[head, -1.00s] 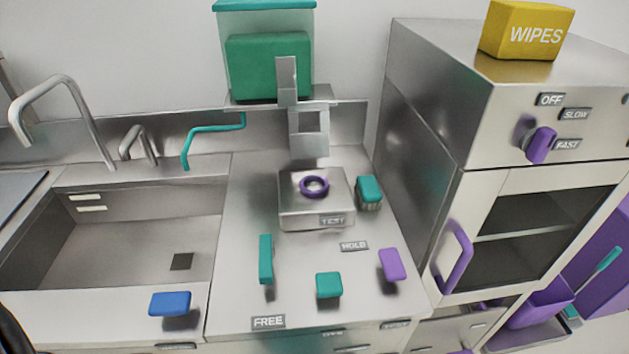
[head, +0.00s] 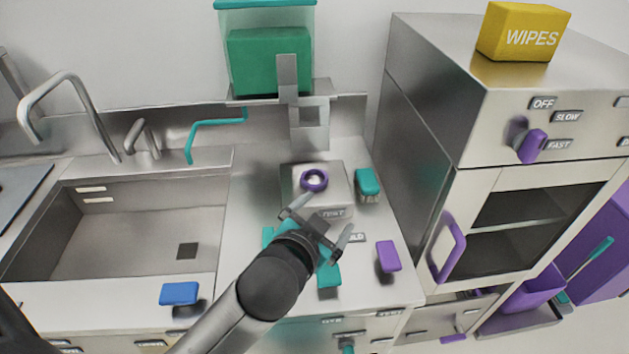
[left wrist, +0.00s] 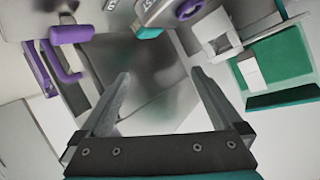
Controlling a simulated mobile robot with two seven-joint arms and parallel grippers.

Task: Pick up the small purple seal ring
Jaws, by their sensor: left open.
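The small purple seal ring (head: 314,180) lies on top of the steel TEST block (head: 338,197) on the counter. In the left wrist view a purple ring (left wrist: 188,9) shows partly at the top edge. My left gripper (head: 325,216) is open and empty, above the counter on the near side of the block. Its fingers point up and to the right in the head view, and one tip appears just below the ring. In the left wrist view nothing is between the fingers (left wrist: 160,76). My right gripper is not in view.
A teal-topped brush (head: 368,184) stands right of the block. A sink (head: 130,240) is left, a steel cabinet (head: 425,130) right, and a teal tank (head: 268,62) behind.

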